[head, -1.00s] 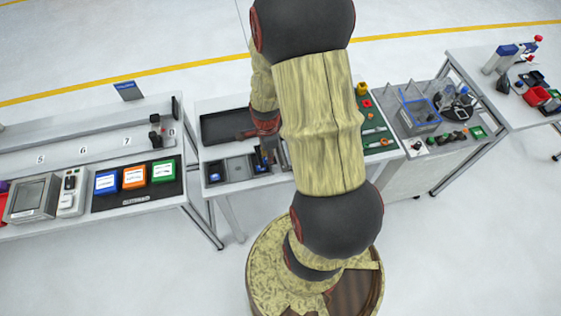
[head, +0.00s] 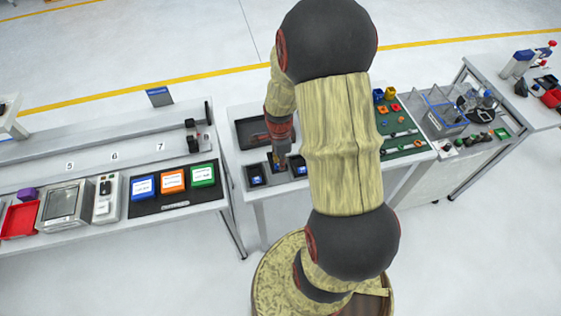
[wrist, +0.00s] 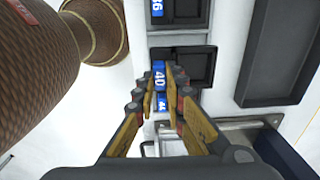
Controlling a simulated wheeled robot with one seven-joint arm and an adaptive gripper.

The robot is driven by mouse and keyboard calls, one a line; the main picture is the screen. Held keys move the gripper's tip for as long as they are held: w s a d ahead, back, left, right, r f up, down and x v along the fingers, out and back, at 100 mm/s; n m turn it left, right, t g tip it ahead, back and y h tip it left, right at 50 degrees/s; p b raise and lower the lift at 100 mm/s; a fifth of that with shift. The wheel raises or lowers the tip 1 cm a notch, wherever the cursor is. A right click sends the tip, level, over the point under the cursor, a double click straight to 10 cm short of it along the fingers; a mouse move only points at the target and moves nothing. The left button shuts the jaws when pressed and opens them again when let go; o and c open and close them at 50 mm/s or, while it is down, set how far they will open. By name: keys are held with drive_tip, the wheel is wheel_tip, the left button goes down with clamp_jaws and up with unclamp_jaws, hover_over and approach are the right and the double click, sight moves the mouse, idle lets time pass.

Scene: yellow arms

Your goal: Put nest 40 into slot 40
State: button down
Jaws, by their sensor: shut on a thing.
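My gripper (wrist: 160,72) is shut on nest 40 (wrist: 189,66), a dark square piece with a blue label reading 40 between the fingertips in the wrist view. In the head view my gripper (head: 279,166) is low over the middle place of a row of dark square places on the table. Slot 40 itself is covered by the nest and fingers, and I cannot tell whether the nest is fully seated. A dark nest (wrist: 183,14) with a blue label ending in 6 lies beyond it. A blue 44 label (wrist: 163,103) shows on the near side, partly behind the fingers.
A large black tray (head: 252,135) lies behind the row. A green board (head: 404,134) with small colored parts is to the right. The left table holds blue, orange and green boxes (head: 173,180). A floor gap separates the two tables.

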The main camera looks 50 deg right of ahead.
drive_tip(key=shift+f+b, duration=1.8)
drive_tip(key=shift+f, duration=1)
drive_tip(key=shift+f+b, duration=0.35)
drive_tip(key=shift+f, duration=0.1)
drive_tip(key=c, duration=1.9)
unclamp_jaws()
drive_tip(key=shift+o, duration=0.7)
wheel_tip(320, 180, up, 12)
drive_tip(key=shift+a, duration=0.1)
